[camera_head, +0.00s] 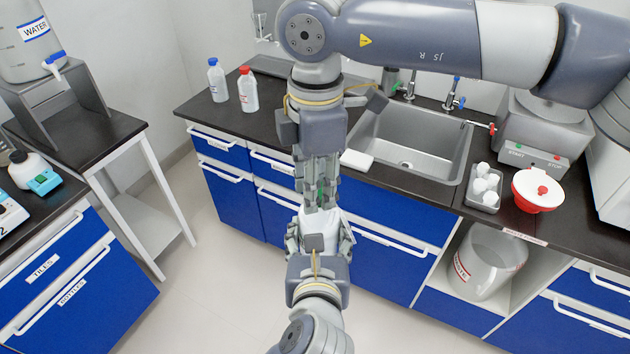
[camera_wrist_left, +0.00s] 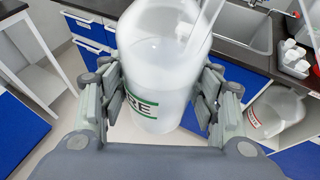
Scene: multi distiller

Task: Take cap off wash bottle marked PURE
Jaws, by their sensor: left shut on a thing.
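The wash bottle (camera_wrist_left: 165,60) is a translucent white bottle with a green-lined label; the letters "RE" (camera_wrist_left: 138,104) show in the left wrist view. My left gripper (camera_head: 320,240) is shut on its body, and the fingers (camera_wrist_left: 160,98) press on both sides. The bottle is held up in front of the counter and also shows in the head view (camera_head: 321,222). My right gripper (camera_head: 320,195) points down over the bottle's top. A little green (camera_head: 320,190) shows between its fingers. The cap is mostly hidden by those fingers, so whether they grip it is unclear.
A blue-capped bottle (camera_head: 217,82) and a red-capped bottle (camera_head: 248,90) stand on the black counter (camera_head: 205,108). The sink (camera_head: 415,140) is right of my grippers. A table with a water tank (camera_head: 30,40) stands at left. The floor (camera_head: 210,285) is clear.

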